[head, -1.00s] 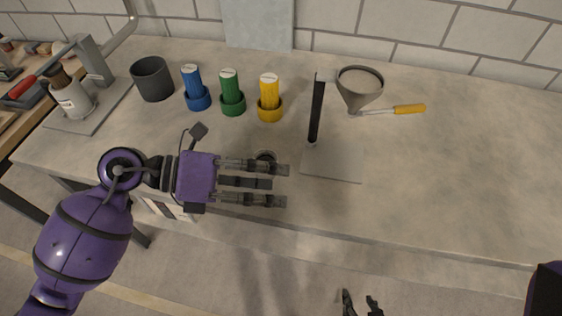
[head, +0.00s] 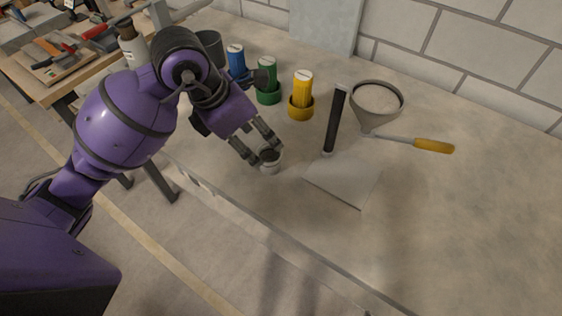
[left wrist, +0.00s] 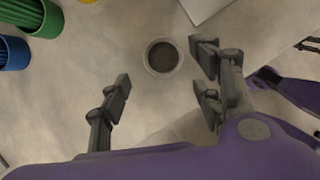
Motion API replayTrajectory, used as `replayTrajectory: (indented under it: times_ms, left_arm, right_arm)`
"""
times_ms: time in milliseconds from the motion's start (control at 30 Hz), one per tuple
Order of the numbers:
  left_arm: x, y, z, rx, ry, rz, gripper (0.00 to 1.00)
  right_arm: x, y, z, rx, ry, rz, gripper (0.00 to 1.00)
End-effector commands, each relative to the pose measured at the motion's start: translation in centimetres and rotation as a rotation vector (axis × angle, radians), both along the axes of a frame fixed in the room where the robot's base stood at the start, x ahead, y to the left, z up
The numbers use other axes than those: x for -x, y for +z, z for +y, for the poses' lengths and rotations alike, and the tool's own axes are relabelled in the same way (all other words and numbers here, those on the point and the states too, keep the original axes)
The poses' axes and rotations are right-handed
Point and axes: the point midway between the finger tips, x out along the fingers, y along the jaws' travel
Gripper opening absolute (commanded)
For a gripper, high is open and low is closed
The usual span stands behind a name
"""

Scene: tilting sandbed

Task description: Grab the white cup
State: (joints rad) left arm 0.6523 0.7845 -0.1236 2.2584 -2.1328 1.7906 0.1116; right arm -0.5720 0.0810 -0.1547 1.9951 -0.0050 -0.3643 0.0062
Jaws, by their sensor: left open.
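The white cup (head: 270,161) is small, with a dark inside, and stands upright on the bench near its front edge. My left gripper (head: 264,149) is open with its fingers at the cup in the head view. In the left wrist view the cup (left wrist: 162,57) shows as a pale ring, between the lines of the spread fingers (left wrist: 162,78) and a little beyond them. I cannot tell whether any finger touches it. Dark, finger-like parts at the upper right edge of the wrist view look like my right gripper (left wrist: 309,44); their opening is unclear.
Blue (head: 237,62), green (head: 267,78) and yellow (head: 301,95) containers stand behind the cup. A stand with a flat plate (head: 345,180), a funnel (head: 377,100) and a yellow-handled tool (head: 433,146) lie to the right. The bench's right part is clear.

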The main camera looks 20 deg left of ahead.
Motion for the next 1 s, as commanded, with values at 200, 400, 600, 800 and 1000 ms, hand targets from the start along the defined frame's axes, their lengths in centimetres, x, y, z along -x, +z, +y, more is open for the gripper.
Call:
replayTrajectory:
  times_ms: [200, 400, 600, 800, 1000]
  left_arm:
    - [-0.5, -1.1, 0.0, -0.017, 0.007, -0.004, 0.59]
    - [-0.9, -3.2, -0.7, -0.015, 0.007, -0.003, 0.59]
    - [-1.4, -6.1, -1.7, -0.014, 0.008, -0.004, 0.59]
    - [-1.8, -7.2, -1.9, -0.017, 0.007, -0.006, 0.59]
    - [-1.8, -7.1, -1.9, -0.017, 0.006, -0.006, 0.55]
  right_arm:
    - [0.0, -0.1, 0.0, 0.0, 0.003, 0.0, 0.4]
    - [-0.1, 0.0, 0.3, -0.005, -0.001, -0.002, 0.4]
    - [-0.1, 0.2, 0.3, -0.006, -0.004, -0.003, 0.4]
    - [0.4, -0.1, 0.2, -0.006, -0.006, 0.007, 0.4]
    - [0.5, -0.2, 0.2, -0.004, -0.005, 0.01, 0.4]
